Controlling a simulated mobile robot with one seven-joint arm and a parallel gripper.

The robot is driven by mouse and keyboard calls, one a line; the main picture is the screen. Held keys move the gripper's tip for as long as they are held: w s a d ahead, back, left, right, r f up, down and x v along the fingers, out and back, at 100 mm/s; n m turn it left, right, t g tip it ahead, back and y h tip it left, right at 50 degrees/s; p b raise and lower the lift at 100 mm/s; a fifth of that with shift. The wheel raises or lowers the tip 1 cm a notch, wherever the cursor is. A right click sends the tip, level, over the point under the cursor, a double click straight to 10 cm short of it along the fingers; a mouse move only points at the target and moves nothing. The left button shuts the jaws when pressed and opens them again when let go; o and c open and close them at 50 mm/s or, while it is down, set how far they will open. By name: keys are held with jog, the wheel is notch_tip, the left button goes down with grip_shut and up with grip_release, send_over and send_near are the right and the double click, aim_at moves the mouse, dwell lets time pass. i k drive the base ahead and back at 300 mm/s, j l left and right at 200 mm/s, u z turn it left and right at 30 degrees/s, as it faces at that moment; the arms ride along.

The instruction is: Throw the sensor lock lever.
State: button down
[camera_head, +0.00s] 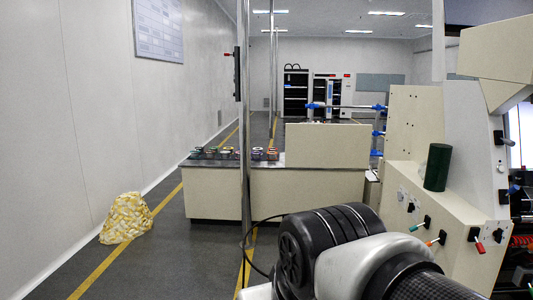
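A cream machine (455,190) with a sloped front panel stands at the right. On the panel are small levers: one with a green tip (426,220), one with an orange-and-white tip (438,239), and one with a red tip (478,242) on a black base. Black knobs (503,138) stick out on the machine's right side. I cannot tell which of these is the sensor lock lever. My arm's black and grey links fill the bottom centre and hide the panel's lower left. My gripper is not in view.
A dark green cylinder (437,167) stands on the panel. A cream counter (215,195) with several coloured rolls on top lies beyond my arm. A thin metal pole (245,120) rises before it. A yellow-white sack (125,218) sits by the left wall. The left floor is mostly clear.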

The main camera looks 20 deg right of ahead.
aim_at(515, 188)
jog(key=k+l, duration=0.1)
jog(key=l, duration=0.65)
jog(key=k+l, duration=0.1)
jog(key=l, duration=0.65)
jog(key=k+l, duration=0.1)
jog(key=l, duration=0.6)
jog(key=k+l, duration=0.1)
jog(key=l, duration=0.65)
jog(key=k+l, duration=0.1)
jog(key=l, duration=0.65)
jog(key=k+l, duration=0.1)
jog(key=l, duration=0.65)
jog(key=k+l, duration=0.1)
jog(key=l, duration=0.6)
